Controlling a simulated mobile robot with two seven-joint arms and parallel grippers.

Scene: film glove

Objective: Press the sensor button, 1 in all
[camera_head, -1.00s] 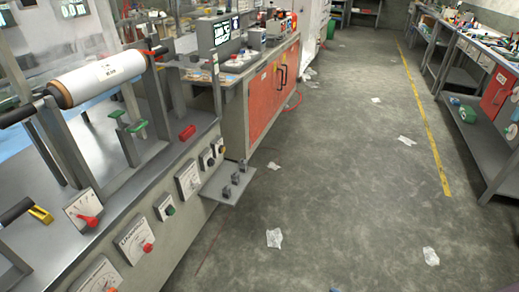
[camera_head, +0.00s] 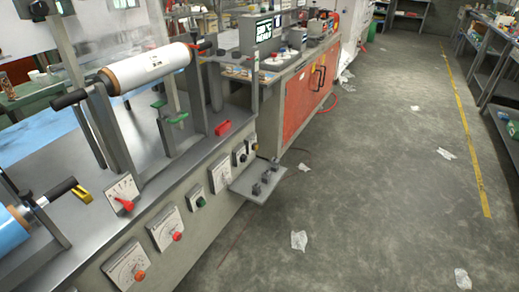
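No gripper of mine is in view. A grey film machine (camera_head: 205,160) stands on the left, with controls along its front panel. A green round button (camera_head: 201,202) sits between two white dial gauges. Two dark knobs (camera_head: 246,153) are further along the panel, near a small grey shelf (camera_head: 247,187) with several small dark boxes on it. Gauges with red knobs (camera_head: 177,236) are nearer to me. A red block-like part (camera_head: 223,128) lies on the machine's top edge. I cannot tell which of these is the sensor button.
A white film roll (camera_head: 150,68) is mounted above the machine, and a blue roll (camera_head: 12,232) shows at the left edge. A red-fronted cabinet (camera_head: 303,103) stands behind. The concrete floor (camera_head: 380,180) on the right is open, with scattered scraps and shelves beyond.

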